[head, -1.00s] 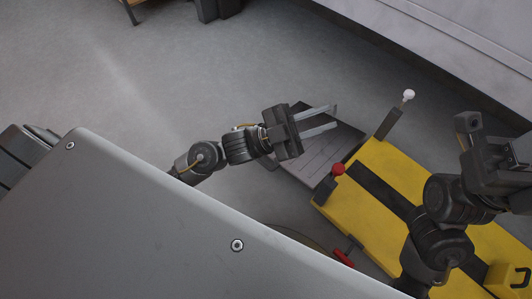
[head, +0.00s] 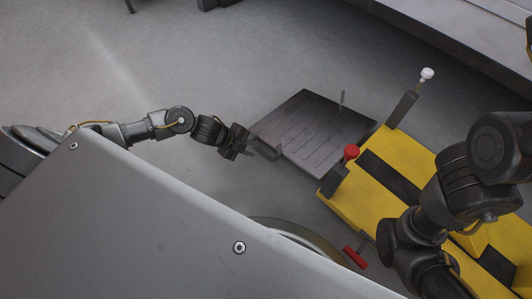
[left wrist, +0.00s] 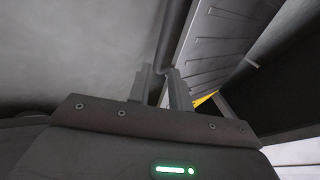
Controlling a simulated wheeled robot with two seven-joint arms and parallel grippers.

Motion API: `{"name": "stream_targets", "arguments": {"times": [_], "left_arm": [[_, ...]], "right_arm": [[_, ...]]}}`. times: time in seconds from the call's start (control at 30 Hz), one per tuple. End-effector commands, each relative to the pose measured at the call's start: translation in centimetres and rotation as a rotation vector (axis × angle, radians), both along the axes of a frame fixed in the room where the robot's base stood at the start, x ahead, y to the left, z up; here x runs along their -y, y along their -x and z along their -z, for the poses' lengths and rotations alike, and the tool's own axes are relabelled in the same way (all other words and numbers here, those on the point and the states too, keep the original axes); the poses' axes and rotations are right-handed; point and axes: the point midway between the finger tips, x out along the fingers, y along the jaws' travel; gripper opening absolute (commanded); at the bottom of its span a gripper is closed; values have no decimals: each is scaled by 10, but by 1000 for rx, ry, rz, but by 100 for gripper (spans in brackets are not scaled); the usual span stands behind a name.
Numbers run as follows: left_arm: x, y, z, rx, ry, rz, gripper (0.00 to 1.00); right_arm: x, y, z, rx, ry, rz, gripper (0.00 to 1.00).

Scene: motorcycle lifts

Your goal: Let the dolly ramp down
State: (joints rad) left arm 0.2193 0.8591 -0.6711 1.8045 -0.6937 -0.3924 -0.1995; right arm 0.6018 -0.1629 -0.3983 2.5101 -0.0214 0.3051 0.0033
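The dolly ramp (head: 305,135) is a dark grey grooved plate at the far end of the yellow dolly (head: 385,165). Its exact tilt is hard to judge. My left gripper (head: 268,150) is at the ramp's left edge. In the left wrist view its two fingers (left wrist: 162,85) stand apart with a gap between them. A dark rounded bar along the ramp's edge (left wrist: 172,35) runs down to the fingertips; contact with it is unclear. The grooved ramp face (left wrist: 220,40) is right of the bar. My right gripper is out of view; its arm hangs over the dolly.
A red knob (head: 351,151) and a white-knobbed lever (head: 427,74) stand on the dolly's end. A red pedal (head: 355,258) juts from its near side. A grey platform (head: 470,45) lies at the upper right. The floor left of the ramp is clear.

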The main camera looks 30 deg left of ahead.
Motion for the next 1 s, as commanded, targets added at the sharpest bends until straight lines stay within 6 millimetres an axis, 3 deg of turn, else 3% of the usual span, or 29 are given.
{"name": "stream_targets", "arguments": {"times": [0.1, 0.4, 0.6, 0.9, 1.0], "left_arm": [[12, -10, 25, 2, 3, -1, 20], [35, -32, 63, 1, 2, 0, 20], [42, -39, 71, 2, 2, 0, 20], [43, -39, 71, 2, 2, 0, 20], [43, -39, 71, 2, 2, 0, 9]], "right_arm": [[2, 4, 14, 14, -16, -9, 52], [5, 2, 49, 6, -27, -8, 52], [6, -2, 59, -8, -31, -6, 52], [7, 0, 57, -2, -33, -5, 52], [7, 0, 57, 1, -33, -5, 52]]}}
